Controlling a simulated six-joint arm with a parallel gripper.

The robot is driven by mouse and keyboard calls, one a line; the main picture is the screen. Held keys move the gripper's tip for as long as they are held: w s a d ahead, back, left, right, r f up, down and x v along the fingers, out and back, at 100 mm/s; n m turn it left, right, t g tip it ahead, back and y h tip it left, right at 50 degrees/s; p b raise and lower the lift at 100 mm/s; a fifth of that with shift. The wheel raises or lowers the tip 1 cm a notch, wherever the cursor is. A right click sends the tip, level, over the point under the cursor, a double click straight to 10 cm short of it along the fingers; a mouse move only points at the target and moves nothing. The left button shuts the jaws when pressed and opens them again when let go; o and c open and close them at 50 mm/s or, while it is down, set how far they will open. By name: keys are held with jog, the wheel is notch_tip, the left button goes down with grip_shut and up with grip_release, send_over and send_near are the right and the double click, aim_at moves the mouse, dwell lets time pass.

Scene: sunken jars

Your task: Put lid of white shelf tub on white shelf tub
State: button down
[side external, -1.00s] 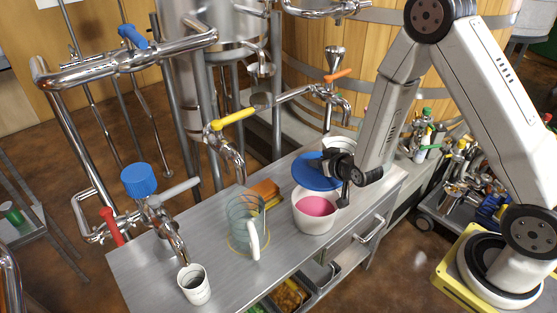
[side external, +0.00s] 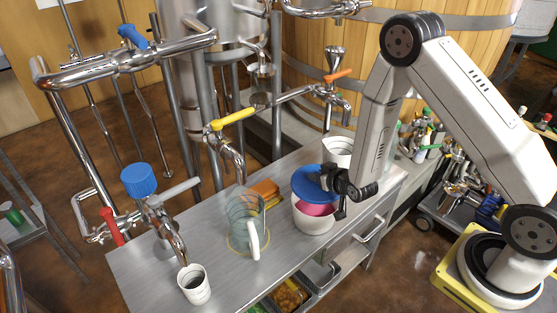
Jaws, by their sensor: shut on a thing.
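My gripper (side external: 333,184) is shut on the edge of a round blue lid (side external: 311,182). The lid is tilted, with its broad face toward the camera. It hangs over the back part of a white tub (side external: 314,225) with pink contents (side external: 318,209), on the steel bench. The lid and gripper hide part of this tub's rim; I cannot tell whether the lid touches it. A second white tub (side external: 338,151) stands behind, partly hidden by the lid and arm. I cannot tell from the picture which one is the shelf tub.
On the steel bench (side external: 208,245) stand a clear pitcher (side external: 243,222) with a white handle, an orange block (side external: 265,190) and a white cup (side external: 194,284). Steel taps, one with a yellow handle (side external: 233,117), overhang the bench. Open drawers hang below its front edge.

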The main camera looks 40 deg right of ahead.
jog(key=shift+f, duration=1.55)
jog(key=shift+f, duration=0.6)
jog(key=shift+c, duration=1.5)
grip_release()
jog(key=shift+r, duration=0.15)
jog(key=shift+r, duration=0.35)
jog(key=shift+s+r, duration=0.2)
jog(key=shift+r, duration=0.05)
jog(key=v, duration=1.1)
jog(key=shift+s, duration=0.25)
